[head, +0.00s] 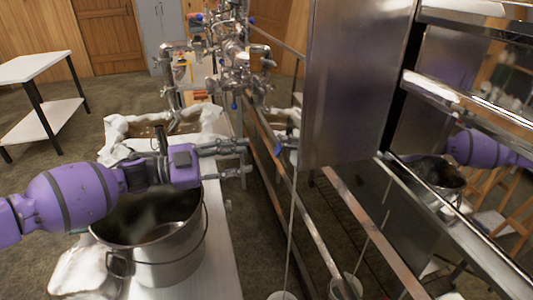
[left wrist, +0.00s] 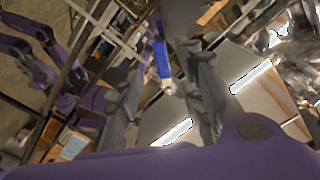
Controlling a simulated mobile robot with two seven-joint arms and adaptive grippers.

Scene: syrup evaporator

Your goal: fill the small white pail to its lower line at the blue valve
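My left gripper (head: 236,160) reaches in from the left above the large steel pot, its two grey fingers apart and pointing right. The blue valve handle (head: 278,148) is just to the right of the fingertips. In the left wrist view the blue handle (left wrist: 162,60) shows between the spread fingers (left wrist: 165,95); I cannot tell whether either touches it. Part of the small white pail (head: 282,296) shows at the bottom edge of the head view. A thin pale line runs down from near the valve to it; its fill level and lines are not visible. My right gripper is not in view.
A large steel pot (head: 165,265) stands on a white bench (head: 215,255) below my left arm. Pipes and fittings (head: 235,70) rise behind. Metal rails and a tall steel panel (head: 350,80) stand to the right. A shiny surface mirrors my arm and pot.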

